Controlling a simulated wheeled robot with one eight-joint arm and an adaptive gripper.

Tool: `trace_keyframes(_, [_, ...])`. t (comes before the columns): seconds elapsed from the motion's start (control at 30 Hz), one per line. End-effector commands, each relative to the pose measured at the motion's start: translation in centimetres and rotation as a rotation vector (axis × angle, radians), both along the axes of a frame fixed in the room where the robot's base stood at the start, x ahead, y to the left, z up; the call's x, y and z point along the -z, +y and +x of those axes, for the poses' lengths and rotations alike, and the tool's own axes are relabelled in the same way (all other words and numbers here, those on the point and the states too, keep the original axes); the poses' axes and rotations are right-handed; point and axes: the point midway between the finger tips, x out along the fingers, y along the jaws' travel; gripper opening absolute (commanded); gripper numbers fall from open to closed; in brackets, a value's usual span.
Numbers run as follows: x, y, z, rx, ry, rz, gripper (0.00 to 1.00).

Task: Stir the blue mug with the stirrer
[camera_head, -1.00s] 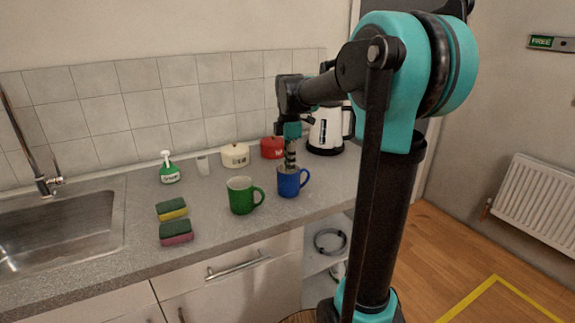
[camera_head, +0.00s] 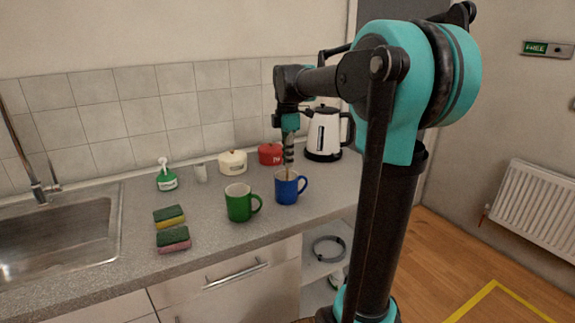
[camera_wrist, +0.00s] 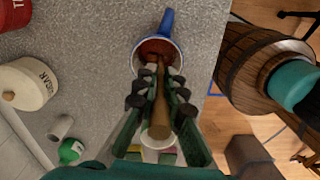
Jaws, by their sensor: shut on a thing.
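The blue mug (camera_head: 287,189) stands upright on the counter, and its rim and handle show at the top of the wrist view (camera_wrist: 168,22). A brown content shows inside it. My gripper (camera_head: 288,161) is above the mug, pointing down, with its fingers shut on the wooden stirrer (camera_wrist: 158,112). The stirrer's lower end reaches into the mug's opening; its tip is hard to make out. In the head view a thin part of the stirrer (camera_head: 288,174) shows between the fingers and the mug.
A green mug (camera_head: 238,204) stands close to the left of the blue mug. A red pot (camera_head: 270,154), a cream sugar pot (camera_head: 232,162) and a kettle (camera_head: 323,134) stand behind.

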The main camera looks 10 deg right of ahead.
Motion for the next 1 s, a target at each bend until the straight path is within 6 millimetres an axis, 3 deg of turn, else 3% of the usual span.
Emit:
trace_keyframes(0.6, [-4.4, -0.1, 0.1, 0.000, 0.000, 0.000, 0.00])
trace_keyframes(1.0, [-4.8, -0.1, 0.1, 0.000, 0.000, 0.000, 0.00])
